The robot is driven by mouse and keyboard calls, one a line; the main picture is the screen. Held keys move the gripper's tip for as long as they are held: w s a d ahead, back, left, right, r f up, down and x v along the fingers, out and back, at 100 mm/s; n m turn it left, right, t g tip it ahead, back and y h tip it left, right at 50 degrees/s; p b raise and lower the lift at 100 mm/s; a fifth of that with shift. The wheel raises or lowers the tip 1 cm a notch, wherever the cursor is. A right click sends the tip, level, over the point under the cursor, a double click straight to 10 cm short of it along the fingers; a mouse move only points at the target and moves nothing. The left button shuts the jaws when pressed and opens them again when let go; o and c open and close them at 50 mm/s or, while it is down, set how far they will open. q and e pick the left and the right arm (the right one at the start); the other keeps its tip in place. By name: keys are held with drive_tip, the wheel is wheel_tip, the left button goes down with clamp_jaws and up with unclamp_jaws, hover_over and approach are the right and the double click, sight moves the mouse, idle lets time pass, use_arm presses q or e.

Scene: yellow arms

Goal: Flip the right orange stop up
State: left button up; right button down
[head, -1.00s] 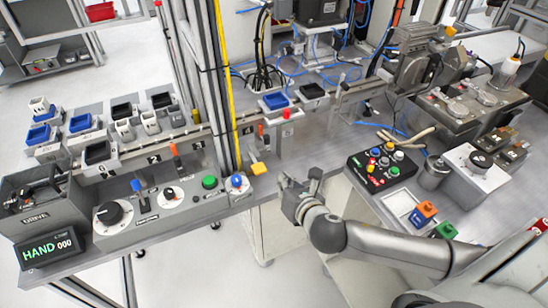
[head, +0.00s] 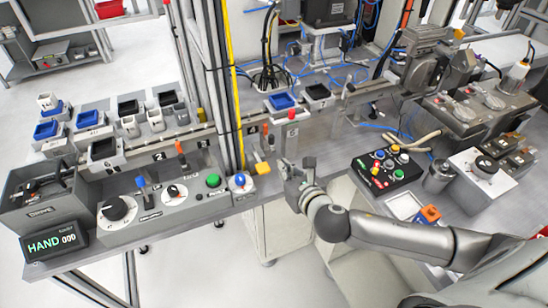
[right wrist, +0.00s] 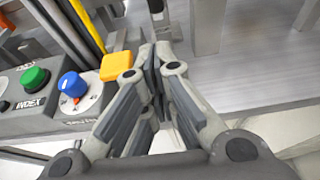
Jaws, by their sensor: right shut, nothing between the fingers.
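The right orange stop (head: 266,131) is a small upright orange tab at the rail, left of a red button. The left orange stop (head: 180,148) stands farther left along the same rail, also upright in appearance. My right gripper (head: 288,164) is shut and empty, in front of the right stop and to its lower right, apart from it. In the right wrist view the closed fingers (right wrist: 152,52) point forward beside a yellow block (right wrist: 117,66). The right stop cannot be made out clearly there. My left gripper is out of view.
The yellow block (head: 262,169) sits close left of my right gripper. A blue knob (head: 240,181) and green button (head: 213,180) are on the control panel. A red button (head: 291,115) stands right of the stop, and a yellow post (head: 234,90) rises to its left.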

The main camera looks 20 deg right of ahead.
drive_tip(key=x, duration=0.7)
drive_tip(key=shift+w+f+p, duration=0.1)
drive_tip(key=shift+w+p, duration=0.2)
drive_tip(key=shift+w, duration=0.1)
wheel_tip(320, 180, up, 3)
drive_tip(key=p, duration=0.3)
drive_tip(key=shift+p, duration=0.35)
drive_tip(key=v, duration=1.2)
drive_tip(key=shift+f, duration=0.15)
